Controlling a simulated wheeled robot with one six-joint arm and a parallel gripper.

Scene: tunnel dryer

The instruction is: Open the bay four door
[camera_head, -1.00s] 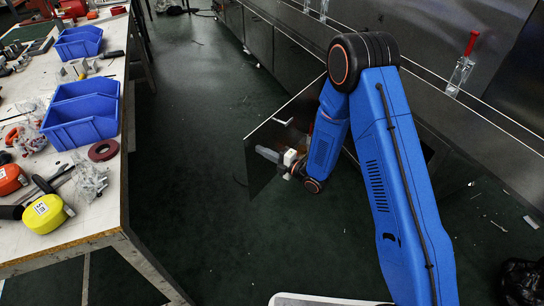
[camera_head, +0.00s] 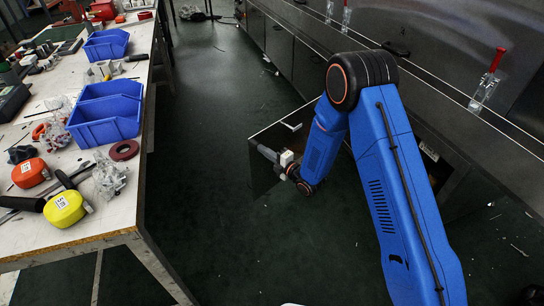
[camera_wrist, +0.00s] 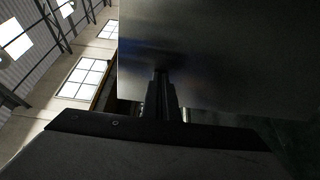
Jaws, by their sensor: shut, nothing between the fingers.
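The bay door (camera_head: 261,180) is a dark flat panel standing open, swung out from the cabinet row into the aisle. Its small light handle (camera_head: 291,126) shows at its top edge. My gripper (camera_head: 260,150) is shut and empty, in front of the door's near face. In the wrist view the shut fingers (camera_wrist: 162,92) point at the grey door panel (camera_wrist: 220,55), which fills the upper right. Whether they touch it I cannot tell. Behind my arm the open bay (camera_head: 440,165) shows a dark interior. No bay number is readable.
A workbench (camera_head: 120,225) with blue bins (camera_head: 105,125), tape measures and tools stands at the left. The dark green aisle floor (camera_head: 215,200) between is mostly clear.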

